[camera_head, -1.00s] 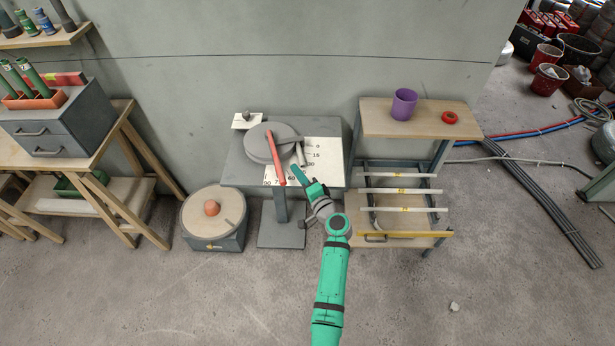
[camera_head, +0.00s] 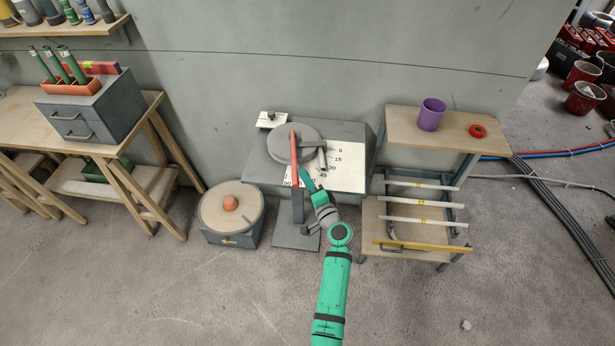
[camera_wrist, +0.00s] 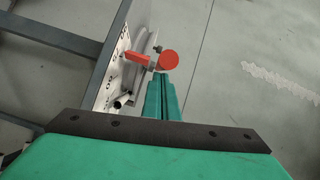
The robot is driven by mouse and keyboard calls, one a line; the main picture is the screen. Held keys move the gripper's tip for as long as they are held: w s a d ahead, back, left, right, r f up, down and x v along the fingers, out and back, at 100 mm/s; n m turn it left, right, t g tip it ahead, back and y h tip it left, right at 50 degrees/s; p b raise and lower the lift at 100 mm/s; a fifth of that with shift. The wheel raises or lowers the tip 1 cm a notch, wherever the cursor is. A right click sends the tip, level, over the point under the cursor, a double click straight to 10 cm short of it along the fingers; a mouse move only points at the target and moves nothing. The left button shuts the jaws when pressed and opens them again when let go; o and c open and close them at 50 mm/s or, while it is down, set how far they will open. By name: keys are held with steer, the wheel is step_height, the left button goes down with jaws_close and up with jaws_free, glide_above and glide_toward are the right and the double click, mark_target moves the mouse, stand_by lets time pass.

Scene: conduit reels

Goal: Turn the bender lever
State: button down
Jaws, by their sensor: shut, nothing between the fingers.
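The bender (camera_head: 333,134) is a grey table on a pedestal with a round grey disc and a white angle scale. Its red lever (camera_head: 294,165) runs from the disc toward the front edge, its end near the high-number end of the scale. My gripper (camera_head: 306,178) is shut and empty, with its green fingertips just right of the lever's outer end. In the wrist view the fingers (camera_wrist: 161,97) reach close to the lever's round red end (camera_wrist: 169,60). I cannot tell whether they touch. A short grey tube (camera_head: 322,158) lies by the disc.
A round drum (camera_head: 231,215) with an orange ball stands left of the bender. A wooden rack (camera_head: 400,121) with a purple cup (camera_head: 431,114) and white rods stands right. A workbench (camera_head: 24,127) is at far left. The front floor is clear.

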steer(key=s+d+r, duration=0.1)
steer(key=s+d, duration=0.6)
steer(key=s, duration=0.3)
steer(key=a+f+n+g+h, duration=0.5)
steer(key=a+f+n, duration=0.4)
steer(key=f+n, duration=0.25)
steer(key=a+r+n+t+h, duration=0.5)
steer(key=a+r+n, duration=0.65)
steer(key=n, duration=0.25)
steer(key=w+d, duration=0.6)
steer(key=w, duration=0.4)
steer(key=shift+d+f, duration=0.35)
steer(key=shift+d, duration=0.05)
